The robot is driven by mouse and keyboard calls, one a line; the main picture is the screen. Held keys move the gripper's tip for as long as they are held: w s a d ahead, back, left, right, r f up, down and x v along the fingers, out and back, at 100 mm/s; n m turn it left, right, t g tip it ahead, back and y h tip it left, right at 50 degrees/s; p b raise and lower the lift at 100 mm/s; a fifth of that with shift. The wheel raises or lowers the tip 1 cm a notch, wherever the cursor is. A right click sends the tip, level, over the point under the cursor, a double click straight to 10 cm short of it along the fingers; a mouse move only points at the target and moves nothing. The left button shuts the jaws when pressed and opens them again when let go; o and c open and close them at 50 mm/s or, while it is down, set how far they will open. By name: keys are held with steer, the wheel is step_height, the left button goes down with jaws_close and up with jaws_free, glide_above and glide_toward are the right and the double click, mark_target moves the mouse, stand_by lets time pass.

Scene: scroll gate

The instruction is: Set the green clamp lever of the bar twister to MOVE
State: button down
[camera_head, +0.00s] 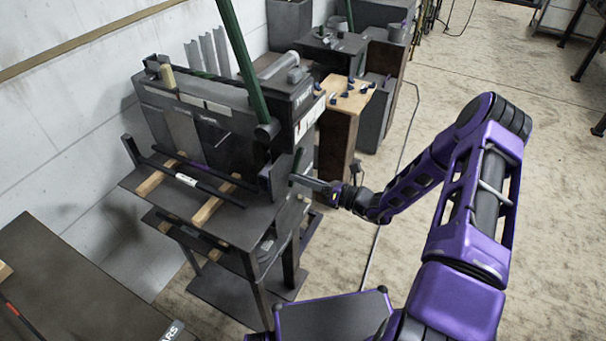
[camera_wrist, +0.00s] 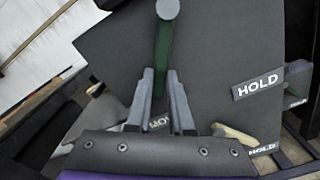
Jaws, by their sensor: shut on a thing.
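The bar twister (camera_head: 215,125) is a dark machine on a stand, left of my arm in the head view. Its green clamp lever (camera_wrist: 163,55) runs down from a round grey cap (camera_wrist: 167,8) on a dark side plate in the wrist view. My gripper (camera_wrist: 161,75) is shut on this lever, one finger on each side. A partly covered label starting "MOV" (camera_wrist: 160,121) shows below the lever, between the fingers. A HOLD label (camera_wrist: 258,85) is to the right.
A long green handle (camera_head: 240,55) rises from the machine. A dark bar (camera_head: 190,180) lies across wooden strips on its table. A second HOLD label (camera_wrist: 263,148) and a pale lever (camera_wrist: 234,137) show lower right in the wrist view. Open floor (camera_head: 500,200) is to the right.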

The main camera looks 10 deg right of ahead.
steer(key=shift+s+a+m, duration=0.1)
steer(key=shift+s+m, duration=0.1)
steer(key=shift+m, duration=0.1)
steer(key=c, duration=0.8)
jaws_free()
steer(key=shift+r, duration=0.1)
steer(key=v, duration=1.7)
